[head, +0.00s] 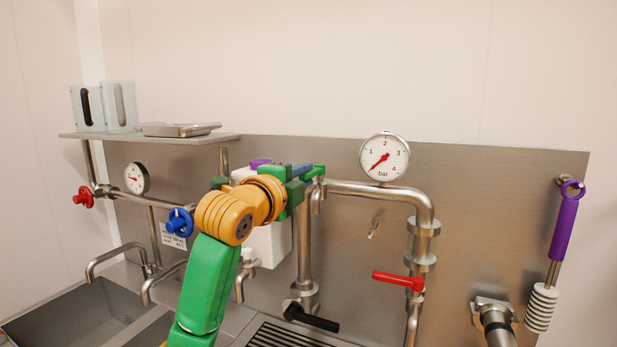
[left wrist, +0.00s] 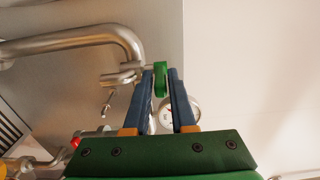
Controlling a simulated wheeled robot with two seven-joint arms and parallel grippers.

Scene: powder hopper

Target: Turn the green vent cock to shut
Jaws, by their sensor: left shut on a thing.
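The green vent cock (head: 319,171) sits at the left end of the upper steel pipe, just above a short downturned pipe stub. In the left wrist view its green handle (left wrist: 160,80) stands between the two blue fingers. My left gripper (head: 303,171) reaches it from the left and is shut on this handle. The fingers and the green palm hide part of the cock in the head view, so I cannot tell its exact angle to the pipe. My right gripper is in neither view.
A pressure gauge (head: 384,158) stands right of the cock on the same pipe. A red lever (head: 398,280) and a black lever (head: 311,317) are lower down. A white container (head: 272,244) is behind my left arm. Blue (head: 180,222) and red (head: 84,197) handwheels are at left.

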